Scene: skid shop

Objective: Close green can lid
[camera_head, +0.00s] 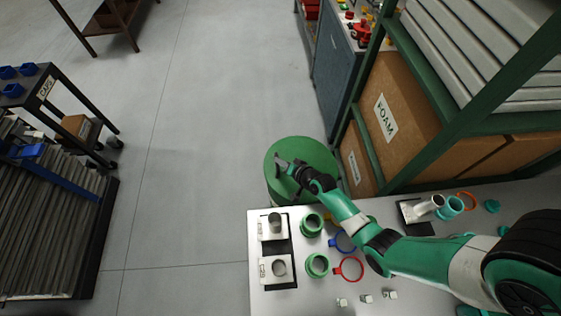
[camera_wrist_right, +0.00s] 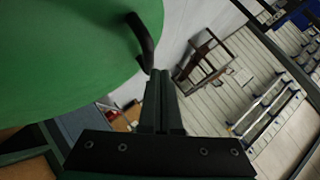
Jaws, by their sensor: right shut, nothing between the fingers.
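The green can lid (camera_head: 312,152) is a round flat disc at the far edge of the table, over the can, whose side (camera_head: 272,193) shows only a little. From above I cannot tell whether the lid is fully seated. In the right wrist view the lid (camera_wrist_right: 70,55) fills the upper left, with a dark curved handle (camera_wrist_right: 142,42) at its edge. My right gripper (camera_head: 281,164) is over the lid's left part in the head view. Its fingers (camera_wrist_right: 160,76) are shut and empty, close to the handle; whether they touch it is unclear. My left gripper is out of view.
The grey table (camera_head: 262,302) holds two black trays with metal fittings, green rings (camera_head: 312,224), a red ring (camera_head: 349,268) and small parts. A green-framed shelf with a FOAM box (camera_head: 405,110) stands right of the can. Open floor (camera_head: 200,150) lies left.

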